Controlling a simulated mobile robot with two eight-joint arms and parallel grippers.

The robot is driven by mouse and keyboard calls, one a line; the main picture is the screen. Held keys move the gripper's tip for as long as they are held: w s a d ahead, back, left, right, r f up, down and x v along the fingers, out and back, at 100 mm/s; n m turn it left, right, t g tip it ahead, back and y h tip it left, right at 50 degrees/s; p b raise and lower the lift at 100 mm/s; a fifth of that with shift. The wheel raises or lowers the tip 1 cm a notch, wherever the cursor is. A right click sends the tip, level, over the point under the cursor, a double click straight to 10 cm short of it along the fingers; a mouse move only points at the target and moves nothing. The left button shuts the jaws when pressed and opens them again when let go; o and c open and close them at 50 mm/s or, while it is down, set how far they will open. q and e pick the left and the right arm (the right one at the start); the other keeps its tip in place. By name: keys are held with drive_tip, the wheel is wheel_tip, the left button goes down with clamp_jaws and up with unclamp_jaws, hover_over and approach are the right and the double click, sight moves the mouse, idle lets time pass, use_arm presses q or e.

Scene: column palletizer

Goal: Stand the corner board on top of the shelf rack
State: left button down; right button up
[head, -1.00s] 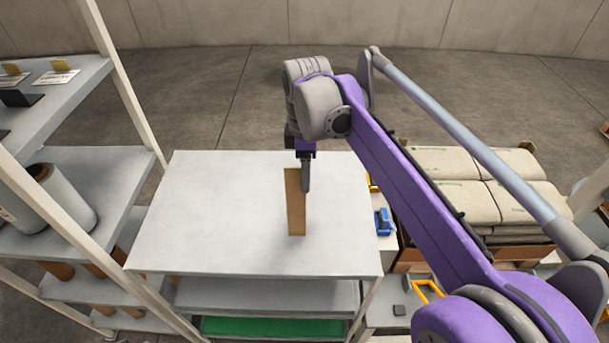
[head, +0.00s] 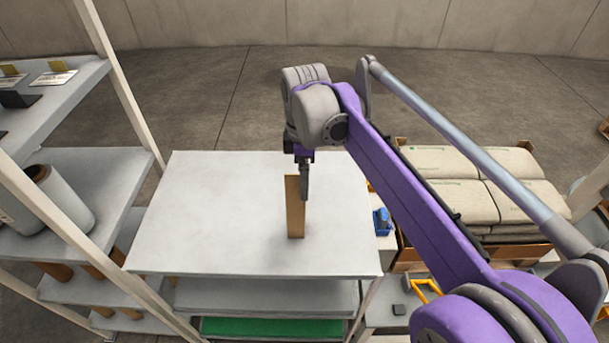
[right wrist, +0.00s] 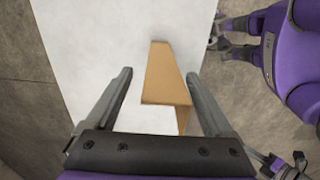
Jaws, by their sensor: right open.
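The corner board (head: 294,215) is a tall tan-brown angled strip. It stands upright on the white top of the shelf rack (head: 215,215), right of the middle. In the right wrist view the board (right wrist: 166,75) shows its L-shaped bend between my fingers. My right gripper (head: 305,190) reaches down at the board's upper end in the head view. In the right wrist view its two fingers (right wrist: 158,95) are spread, with visible space on both sides of the board. A purple arm part with a dark end shows at the right wrist view's upper right; its jaw state is unclear.
A shelf unit (head: 85,165) with rolls and cards stands left, its pale post near the rack top. Stacked sacks (head: 470,185) and a small blue item (head: 382,222) are to the right. The rack top's left half is clear.

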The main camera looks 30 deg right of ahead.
use_arm(q)
drive_tip(key=shift+w+r+p, duration=0.4)
drive_tip(key=shift+r, duration=0.3)
use_arm(e)
wheel_tip(320, 180, up, 12)
drive_tip(key=shift+r, duration=0.15)
